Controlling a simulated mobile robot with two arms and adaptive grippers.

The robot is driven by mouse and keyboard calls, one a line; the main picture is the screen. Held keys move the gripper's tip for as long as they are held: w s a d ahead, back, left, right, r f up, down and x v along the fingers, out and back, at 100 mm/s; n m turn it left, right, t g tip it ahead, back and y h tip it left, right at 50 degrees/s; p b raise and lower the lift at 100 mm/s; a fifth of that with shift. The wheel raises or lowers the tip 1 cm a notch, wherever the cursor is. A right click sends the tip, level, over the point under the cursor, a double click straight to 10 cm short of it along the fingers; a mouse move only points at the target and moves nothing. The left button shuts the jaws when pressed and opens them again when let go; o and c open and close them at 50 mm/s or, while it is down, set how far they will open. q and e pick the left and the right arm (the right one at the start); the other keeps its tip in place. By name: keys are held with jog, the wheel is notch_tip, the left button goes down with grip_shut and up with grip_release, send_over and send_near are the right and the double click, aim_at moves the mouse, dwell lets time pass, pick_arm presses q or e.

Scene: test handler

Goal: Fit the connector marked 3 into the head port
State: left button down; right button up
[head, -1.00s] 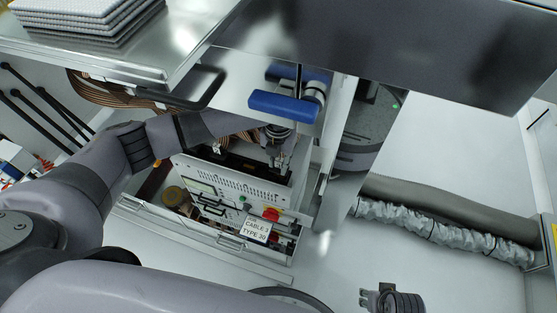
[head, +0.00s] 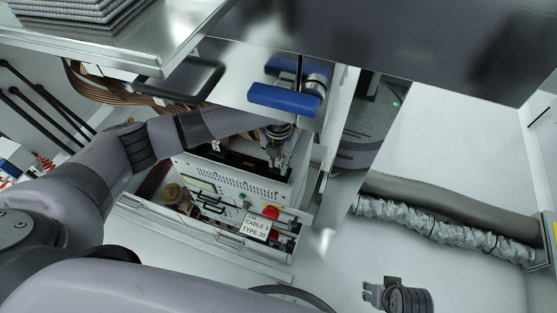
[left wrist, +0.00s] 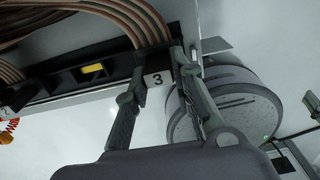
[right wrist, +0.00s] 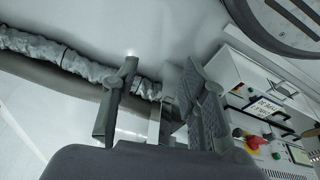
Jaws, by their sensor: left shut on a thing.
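The connector marked 3 (left wrist: 158,79) shows its white number label between the fingers of my left gripper (left wrist: 157,95) in the left wrist view. The left gripper is shut on it. Brown ribbon cables (left wrist: 145,22) run up from it. It sits at the right end of a black rail (left wrist: 65,88) with a yellow piece; I cannot tell if it is seated there. I cannot pick out the head port for certain.
The white box (head: 222,182) has a "CABLE 3" label (head: 257,227) and a red knob. A blue-handled clamp (head: 283,99) hangs above the left gripper. A metal table (head: 165,45) is at upper left. A silver hose (head: 440,232) runs at right, with open floor beyond.

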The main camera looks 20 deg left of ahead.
aim_at(279, 162)
pick_arm(q)
jog(key=shift+f, duration=0.35)
pick_arm(e)
jog(key=shift+s+r, duration=0.1)
jog(key=shift+r, duration=0.3)
pick_arm(q)
jog(key=c, duration=1.7)
grip_release()
jog(key=o, duration=0.4)
pick_arm(e)
jog(key=shift+s+r, duration=0.1)
jog(key=shift+r, duration=0.05)
pick_arm(q)
jog(key=shift+r, duration=0.1)
notch_tip(279, 162, up, 12)
pick_arm(e)
jog(key=shift+w, duration=0.2)
pick_arm(q)
jog(key=shift+f, duration=0.2)
